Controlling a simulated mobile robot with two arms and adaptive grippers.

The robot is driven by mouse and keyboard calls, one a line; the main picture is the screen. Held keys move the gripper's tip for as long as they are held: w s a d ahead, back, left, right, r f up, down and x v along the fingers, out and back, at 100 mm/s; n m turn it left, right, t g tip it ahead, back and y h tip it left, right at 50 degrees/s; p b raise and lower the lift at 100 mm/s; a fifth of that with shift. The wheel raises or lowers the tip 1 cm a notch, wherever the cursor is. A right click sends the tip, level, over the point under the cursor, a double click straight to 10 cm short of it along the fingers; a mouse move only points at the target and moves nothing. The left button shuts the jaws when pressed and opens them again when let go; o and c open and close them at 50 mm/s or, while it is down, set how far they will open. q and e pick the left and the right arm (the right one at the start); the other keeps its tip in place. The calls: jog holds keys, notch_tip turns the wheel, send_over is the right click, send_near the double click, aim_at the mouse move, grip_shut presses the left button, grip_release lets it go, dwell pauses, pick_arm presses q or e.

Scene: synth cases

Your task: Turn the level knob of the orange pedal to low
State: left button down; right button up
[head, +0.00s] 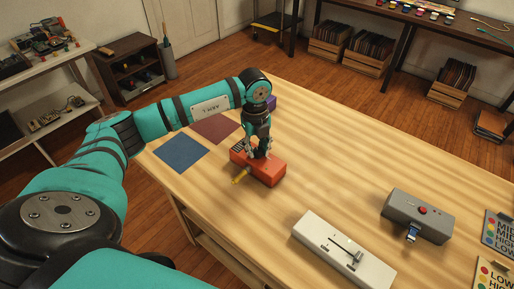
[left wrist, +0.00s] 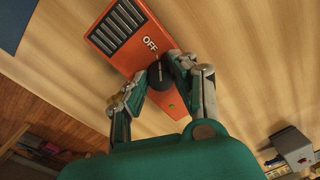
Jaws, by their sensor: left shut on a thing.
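The orange pedal (head: 270,175) lies on the wooden table near its left edge, with a yellow plug (head: 240,178) at its near side. In the left wrist view the pedal (left wrist: 118,52) shows a dark slotted grille and the white word OFF. My left gripper (head: 259,152) points down onto the pedal. In the left wrist view its fingers are closed on both sides of a dark round knob (left wrist: 159,76), just below the word OFF. My right gripper is not in view.
A white slider box (head: 318,238) and a grey box (head: 400,208) with a red button and blue plug stand to the right. Cards (head: 499,232) lie at the right edge. Blue (head: 181,154) and maroon (head: 214,128) mats and a purple object (head: 271,102) lie behind the pedal.

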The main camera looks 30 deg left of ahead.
aim_at(256, 149)
pick_arm(q)
jog(key=m+b, duration=0.1)
jog(key=m, duration=0.4)
jog(key=shift+w, duration=0.1)
jog(key=m+b, duration=0.1)
jog(key=m, duration=0.4)
jog(key=shift+m, duration=0.4)
jog(key=c, duration=1.1)
grip_release()
jog(key=shift+o, duration=0.2)
notch_tip(256, 149, up, 12)
jog(key=shift+a, duration=0.15)
